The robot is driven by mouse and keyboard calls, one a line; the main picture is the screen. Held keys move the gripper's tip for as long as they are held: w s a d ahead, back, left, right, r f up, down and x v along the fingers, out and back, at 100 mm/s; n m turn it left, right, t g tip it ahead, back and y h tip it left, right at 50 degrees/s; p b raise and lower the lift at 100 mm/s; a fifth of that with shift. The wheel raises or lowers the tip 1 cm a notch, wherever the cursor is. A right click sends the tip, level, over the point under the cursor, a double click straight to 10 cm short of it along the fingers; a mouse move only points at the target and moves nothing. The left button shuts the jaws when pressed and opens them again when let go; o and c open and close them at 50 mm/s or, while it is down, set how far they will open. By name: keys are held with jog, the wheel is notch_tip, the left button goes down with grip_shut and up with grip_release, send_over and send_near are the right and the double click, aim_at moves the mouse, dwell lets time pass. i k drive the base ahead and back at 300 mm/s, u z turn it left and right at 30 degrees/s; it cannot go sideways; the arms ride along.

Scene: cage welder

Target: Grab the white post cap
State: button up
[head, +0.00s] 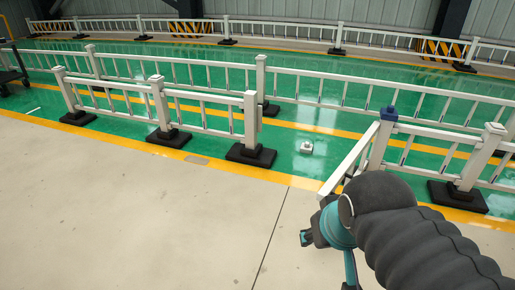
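A small white post cap (306,147) lies on the green floor, just right of the gap after the near left fence section. It sits apart from the posts, and its underside is hidden. My arm, with a dark ribbed sleeve and teal joints, fills the lower right of the head view. The cap is up and left of it in the picture, with floor between them. I cannot make out the fingers of my gripper in this view.
White fence posts stand on black bases, one (251,155) left of the cap and another (458,196) to the right. A long fence (345,97) runs behind the cap. The beige floor (170,225) in front is clear.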

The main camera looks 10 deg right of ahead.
aim_at(306, 147)
jog(key=u, duration=0.55)
jog(key=i, duration=3.95)
jog(key=z, duration=3.65)
